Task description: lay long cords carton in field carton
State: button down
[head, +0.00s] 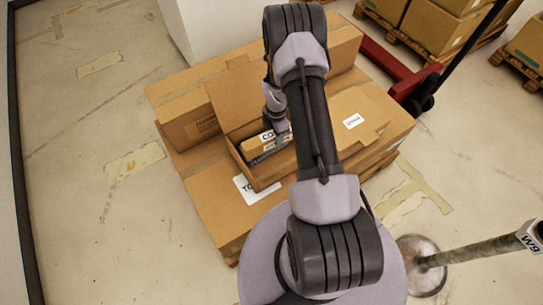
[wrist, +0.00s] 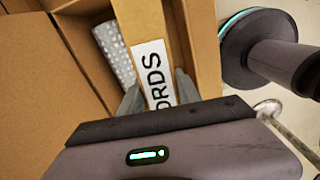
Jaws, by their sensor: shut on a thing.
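The long cords carton (wrist: 152,62) is a narrow brown box with a white label, of which "ORDS" is readable in the wrist view. Its label also shows in the head view (head: 266,137), partly behind my arm. My gripper (wrist: 158,92) is shut across it, one finger on each side. An open brown carton (head: 245,172), which I take as the field carton, stands on the stack with a flap raised. The cords carton is at its opening; I cannot tell whether it touches the bottom. My arm hides the opening's right part.
A grey patterned item (wrist: 114,52) lies in a compartment left of the cords carton. Larger closed cartons (head: 205,125) surround the open one. A red pallet jack (head: 395,72) stands behind right, and a metal post (head: 470,254) at front right. Floor at left is clear.

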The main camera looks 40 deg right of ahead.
jog(key=shift+n, duration=0.4)
jog(key=shift+s+d+f+b, duration=0.15)
jog(key=shift+f+b, duration=1)
jog(key=shift+f, duration=2)
jog(key=shift+d+f+b, duration=0.15)
jog(key=shift+f+b, duration=1)
jog(key=shift+f, duration=2.05)
jog(key=shift+s+d+f+b, duration=0.15)
jog(key=shift+f+b, duration=1)
jog(key=shift+f, duration=2)
jog(key=shift+w, duration=0.1)
jog(key=shift+f, duration=0.2)
jog(key=c, duration=0.8)
grip_release()
jog(key=shift+c, duration=0.2)
